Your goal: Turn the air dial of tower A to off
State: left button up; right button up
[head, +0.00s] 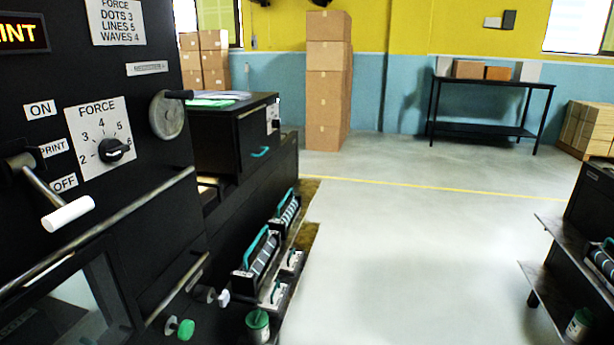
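No dial marked air and no label reading tower A can be made out. A black machine panel (140,100) fills the left side. It carries a black dial (113,150) on a white plate marked FORCE, with numbers around it; its exact setting is hard to read. A small white plate with a dark knob (275,119) is on the black cabinet (230,130) behind; its lettering is too small to read. Neither of my grippers is in view.
A white-handled lever (68,214) juts out beside ON, PRINT and OFF labels. A handwheel (168,115) and long rail (105,228) also protrude. Teal-handled rollers (262,252) sit low beside the machine. Another black unit (590,215) stands right. Grey floor (420,250) between is clear.

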aim_at(275, 123)
jog(key=i+l+u, duration=0.1)
jog(key=i+l, duration=0.85)
jog(key=i, duration=0.3)
jog(key=i+l+u, duration=0.1)
jog(key=i, duration=0.4)
jog(key=i+l, duration=0.35)
jog(key=i+l+u, duration=0.1)
jog(key=i+l, duration=0.15)
jog(key=i, duration=0.35)
jog(key=i+l, duration=0.3)
jog(key=i, duration=0.2)
